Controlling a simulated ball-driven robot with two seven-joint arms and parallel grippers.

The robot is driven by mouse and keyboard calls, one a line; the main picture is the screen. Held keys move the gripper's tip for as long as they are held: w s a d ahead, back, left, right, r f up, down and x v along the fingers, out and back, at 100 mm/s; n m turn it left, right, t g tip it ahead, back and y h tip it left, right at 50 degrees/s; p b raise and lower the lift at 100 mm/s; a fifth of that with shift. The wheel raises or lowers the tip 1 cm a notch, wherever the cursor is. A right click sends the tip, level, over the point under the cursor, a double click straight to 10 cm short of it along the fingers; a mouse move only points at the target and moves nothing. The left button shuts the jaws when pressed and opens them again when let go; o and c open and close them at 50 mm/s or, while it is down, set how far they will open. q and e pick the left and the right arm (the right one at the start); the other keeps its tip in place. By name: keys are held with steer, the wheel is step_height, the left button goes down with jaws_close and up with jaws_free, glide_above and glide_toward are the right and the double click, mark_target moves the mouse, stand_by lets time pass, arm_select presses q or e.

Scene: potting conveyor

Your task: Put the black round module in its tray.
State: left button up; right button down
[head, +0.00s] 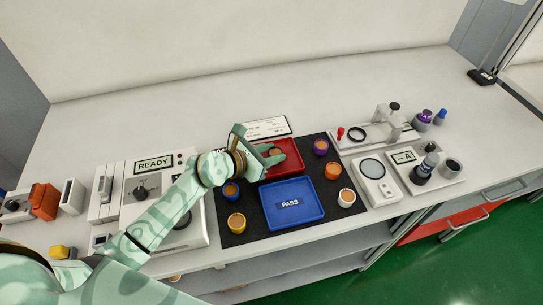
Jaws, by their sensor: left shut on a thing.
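My left gripper (268,154) reaches over the red tray (297,163) at the back of the black mat. It is shut on a round module (276,153) with a tan top, at the tray. The fingers hide most of the module, so I cannot tell its side colour or whether it touches the tray floor. The blue tray (291,216) marked PASS lies in front and looks empty. My right gripper is not in view.
Purple (321,147), orange (333,170), white (346,197), blue (231,190) and yellow (236,223) round modules stand around the trays on the black mat (260,233). A READY machine (154,163) stands left. Test devices (370,170) stand right.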

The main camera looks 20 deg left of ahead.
arm_select(q)
steer(key=shift+f, duration=0.1)
steer(key=shift+f, duration=0.15)
steer(key=o, duration=1)
steer(key=shift+s+a+r+p, duration=0.2)
steer(key=shift+s+r+p, duration=0.05)
steer(key=shift+r+p, duration=0.05)
steer(key=p+v, duration=0.2)
steer(key=v, duration=0.9)
steer(key=shift+s+a, duration=0.15)
steer(key=shift+s, duration=0.05)
